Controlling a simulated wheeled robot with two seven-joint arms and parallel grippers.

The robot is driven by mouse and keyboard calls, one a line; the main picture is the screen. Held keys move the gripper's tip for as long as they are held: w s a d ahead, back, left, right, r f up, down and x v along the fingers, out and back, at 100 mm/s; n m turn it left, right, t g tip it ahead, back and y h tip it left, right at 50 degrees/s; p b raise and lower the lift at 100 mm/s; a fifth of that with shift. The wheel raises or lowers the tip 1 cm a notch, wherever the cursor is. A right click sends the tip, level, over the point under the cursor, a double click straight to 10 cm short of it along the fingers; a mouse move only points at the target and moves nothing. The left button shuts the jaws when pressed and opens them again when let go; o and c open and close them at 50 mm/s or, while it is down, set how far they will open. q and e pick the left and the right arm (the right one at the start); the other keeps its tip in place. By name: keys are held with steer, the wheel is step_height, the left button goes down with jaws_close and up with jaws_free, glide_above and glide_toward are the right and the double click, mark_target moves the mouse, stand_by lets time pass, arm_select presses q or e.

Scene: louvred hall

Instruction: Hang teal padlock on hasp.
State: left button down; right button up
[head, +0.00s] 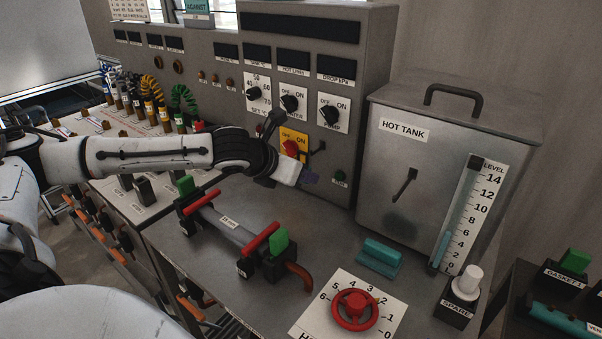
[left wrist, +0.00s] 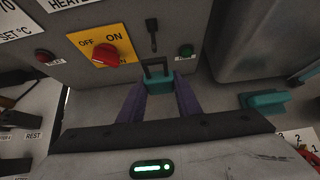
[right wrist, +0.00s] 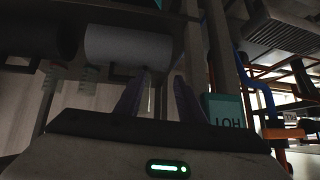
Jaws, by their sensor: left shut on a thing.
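My left gripper (left wrist: 160,88) is shut on the teal padlock (left wrist: 157,84), which shows between its purple fingers in the left wrist view. The padlock's dark shackle (left wrist: 155,67) points up toward the panel. The dark hasp (left wrist: 152,36) is on the panel face just above the shackle, with a visible gap between them. In the head view the left gripper (head: 309,178) is close to the panel, below the hasp (head: 316,152); the padlock is mostly hidden there. My right gripper (right wrist: 161,76) has its fingers apart with nothing seen between them, away from the panel.
A red rotary switch (left wrist: 105,53) on a yellow plate is left of the hasp. A green button (head: 340,176) is to its right. The hot tank (head: 440,160), a teal block (head: 381,257), a red handwheel (head: 355,308) and a red-handled pipe (head: 228,229) stand on the bench.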

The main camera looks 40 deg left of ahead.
arm_select(q)
steer(key=shift+w+a, duration=0.2)
steer(key=shift+w, duration=1.15)
steer(key=shift+w+a, duration=0.15)
steer(key=shift+w, duration=1.25)
steer(key=shift+r, duration=0.2)
steer(key=shift+f, duration=0.3)
steer(key=shift+d+f, duration=0.1)
steer(key=shift+f, duration=0.4)
steer(key=c, duration=1.2)
jaws_free()
